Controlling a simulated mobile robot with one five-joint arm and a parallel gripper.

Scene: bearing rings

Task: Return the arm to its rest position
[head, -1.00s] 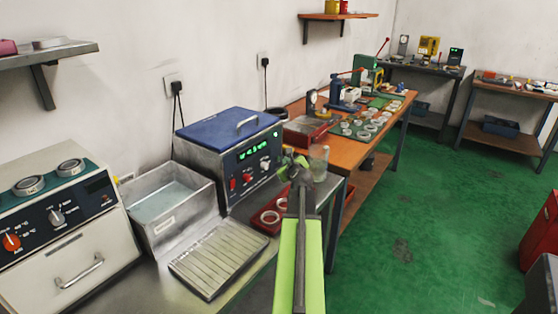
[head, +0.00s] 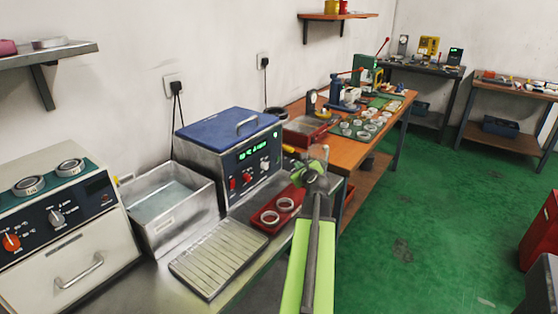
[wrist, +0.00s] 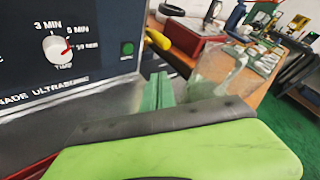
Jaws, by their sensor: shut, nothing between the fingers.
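My gripper (head: 319,160) is at the end of my raised green and grey arm, near the front left corner of the wooden table. It is shut and empty. In the wrist view its green fingers (wrist: 158,92) are together, in front of the ultrasonic cleaner's panel (wrist: 60,45). A clear glass beaker (wrist: 215,75) shows just right of the fingers in the wrist view; in the head view my gripper largely covers it.
A red tray (head: 264,231) with two rings lies left of my arm, beside a ribbed metal tray (head: 218,258). The blue-lidded cleaner (head: 228,124) and a water basin (head: 172,205) stand behind. The wooden table (head: 350,152) holds presses and rings.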

